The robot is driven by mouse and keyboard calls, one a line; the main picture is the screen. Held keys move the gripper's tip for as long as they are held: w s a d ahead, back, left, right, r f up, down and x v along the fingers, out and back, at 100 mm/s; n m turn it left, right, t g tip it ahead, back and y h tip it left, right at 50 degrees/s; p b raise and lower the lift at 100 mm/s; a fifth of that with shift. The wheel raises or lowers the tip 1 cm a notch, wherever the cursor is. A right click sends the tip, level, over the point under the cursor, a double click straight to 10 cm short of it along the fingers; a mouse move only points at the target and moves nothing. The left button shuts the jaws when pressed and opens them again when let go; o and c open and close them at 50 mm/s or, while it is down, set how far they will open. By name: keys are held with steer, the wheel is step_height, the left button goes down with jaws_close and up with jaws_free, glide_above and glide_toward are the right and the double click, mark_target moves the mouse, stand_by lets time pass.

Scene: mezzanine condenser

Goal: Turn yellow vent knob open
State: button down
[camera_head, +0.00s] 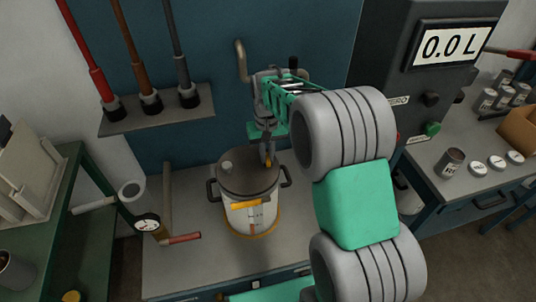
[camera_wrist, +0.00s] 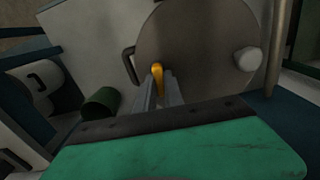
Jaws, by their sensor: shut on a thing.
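The yellow vent knob (camera_head: 268,161) sits on the dark round lid (camera_head: 240,178) of a pot with two side handles. In the wrist view the knob (camera_wrist: 157,75) shows as a yellow bar at the fingertips, with the grey lid (camera_wrist: 205,45) around it. My gripper (camera_head: 267,156) reaches down over the back right of the lid. In the wrist view my gripper (camera_wrist: 157,88) has its fingers close together, shut on the yellow knob. The fingers hide part of the knob.
A pale knob (camera_wrist: 248,59) stands elsewhere on the lid. A gauge with a red-handled pipe (camera_head: 148,224) is left of the pot. A wall shelf (camera_head: 160,112) holds red, brown and grey pipes. A grey unit reading 0.0 L (camera_head: 449,45) stands at right, beside a bench with cans.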

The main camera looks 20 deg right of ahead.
mark_target(267, 156)
steer(key=shift+n, duration=0.3)
steer(key=c, duration=1.4)
jaws_free()
steer(key=shift+c, duration=0.2)
steer(key=shift+r, duration=0.1)
step_height(267, 156, up, 8)
steer(key=shift+f+b, duration=0.25)
steer(key=shift+b, duration=0.15)
steer(key=shift+r, duration=0.1)
